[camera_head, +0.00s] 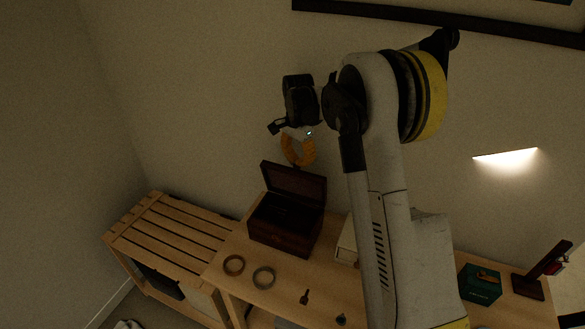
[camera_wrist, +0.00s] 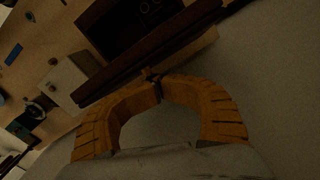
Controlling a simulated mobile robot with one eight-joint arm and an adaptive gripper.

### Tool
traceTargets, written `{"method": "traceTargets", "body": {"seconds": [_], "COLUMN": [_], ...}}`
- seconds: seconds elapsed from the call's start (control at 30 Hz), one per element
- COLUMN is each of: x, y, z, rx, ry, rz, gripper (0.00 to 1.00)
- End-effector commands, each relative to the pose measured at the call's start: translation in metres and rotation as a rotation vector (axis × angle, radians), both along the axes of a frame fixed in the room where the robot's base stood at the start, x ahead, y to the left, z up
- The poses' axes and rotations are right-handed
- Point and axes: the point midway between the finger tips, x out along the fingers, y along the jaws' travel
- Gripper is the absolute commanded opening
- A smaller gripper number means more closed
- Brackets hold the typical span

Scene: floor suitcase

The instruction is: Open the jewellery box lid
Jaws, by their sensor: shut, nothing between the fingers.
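The dark wooden jewellery box (camera_head: 279,238) stands on the wooden table, and its lid (camera_head: 294,183) is raised, leaning up at the rear. The box's dark interior shows in the head view. In the wrist view the lid (camera_wrist: 150,52) crosses the top as a dark slanting band, with the box beyond it. My gripper (camera_head: 298,163) has orange segmented fingers and is just above the lid's top edge. Its fingertips meet in the wrist view (camera_wrist: 155,83) with nothing between them. I cannot tell whether they touch the lid.
Two rings (camera_head: 233,275) lie on the table (camera_head: 237,245) in front of the box. A small dark item (camera_head: 305,297) lies nearby. A pale box (camera_head: 347,243) is beside my arm. A green box (camera_head: 480,284) and a dark stand (camera_head: 541,273) are right. A slatted bench (camera_head: 170,229) adjoins left; the wall is behind.

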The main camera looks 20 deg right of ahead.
Motion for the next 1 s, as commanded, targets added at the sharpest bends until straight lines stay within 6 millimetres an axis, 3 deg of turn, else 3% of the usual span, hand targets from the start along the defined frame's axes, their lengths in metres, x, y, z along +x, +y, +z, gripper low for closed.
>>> {"method": "traceTargets", "body": {"seconds": [0.2,0.77,0.9,1.0], "x": [0.0032,0.0054,0.0057,0.0061], "y": [-0.0119,-0.0111,-0.0101,-0.0097], "z": [-0.0046,-0.0047,-0.0048,-0.0044], "rx": [-0.008,-0.004,-0.003,-0.002], "ry": [0.008,0.007,0.006,0.006], "rz": [-0.006,-0.003,-0.002,-0.001], "gripper": [0.0,0.0,0.42,0.43]}}
